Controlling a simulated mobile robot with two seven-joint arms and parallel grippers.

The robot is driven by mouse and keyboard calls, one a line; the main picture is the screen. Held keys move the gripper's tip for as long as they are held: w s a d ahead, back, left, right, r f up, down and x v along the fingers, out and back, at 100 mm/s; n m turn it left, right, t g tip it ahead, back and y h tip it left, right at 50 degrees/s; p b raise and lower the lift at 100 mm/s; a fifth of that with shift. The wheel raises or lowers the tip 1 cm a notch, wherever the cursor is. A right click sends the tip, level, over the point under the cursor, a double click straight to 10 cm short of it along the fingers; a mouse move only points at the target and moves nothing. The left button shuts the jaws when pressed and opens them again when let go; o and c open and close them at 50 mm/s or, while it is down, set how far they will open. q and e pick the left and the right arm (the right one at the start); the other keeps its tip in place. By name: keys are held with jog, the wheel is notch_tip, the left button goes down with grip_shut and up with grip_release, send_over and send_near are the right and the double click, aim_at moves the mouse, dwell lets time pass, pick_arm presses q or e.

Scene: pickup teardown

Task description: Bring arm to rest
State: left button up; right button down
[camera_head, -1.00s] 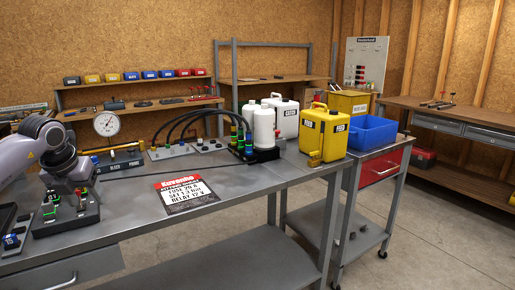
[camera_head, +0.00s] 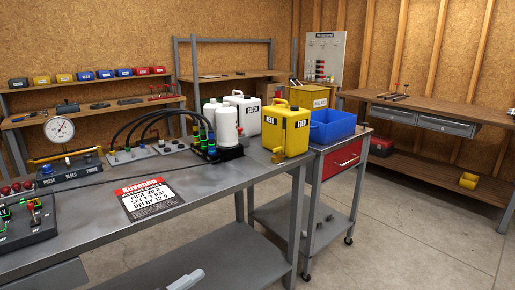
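Neither gripper shows in the head view. A small pale grey piece at the bottom edge looks like part of one of my arms, but I cannot tell which. The black control box (camera_head: 30,228) with small levers and red knobs stands at the left end of the grey metal workbench (camera_head: 225,180), with no gripper at it. The bleed pump unit (camera_head: 70,172) with its round gauge (camera_head: 61,130) stands behind it.
A printed sign (camera_head: 149,199) lies on the bench. White bottles (camera_head: 227,126), a yellow feed can (camera_head: 285,130) and black hoses stand behind it. A blue bin (camera_head: 332,126) sits on the red-drawer cart (camera_head: 342,160). Floor at the right is open.

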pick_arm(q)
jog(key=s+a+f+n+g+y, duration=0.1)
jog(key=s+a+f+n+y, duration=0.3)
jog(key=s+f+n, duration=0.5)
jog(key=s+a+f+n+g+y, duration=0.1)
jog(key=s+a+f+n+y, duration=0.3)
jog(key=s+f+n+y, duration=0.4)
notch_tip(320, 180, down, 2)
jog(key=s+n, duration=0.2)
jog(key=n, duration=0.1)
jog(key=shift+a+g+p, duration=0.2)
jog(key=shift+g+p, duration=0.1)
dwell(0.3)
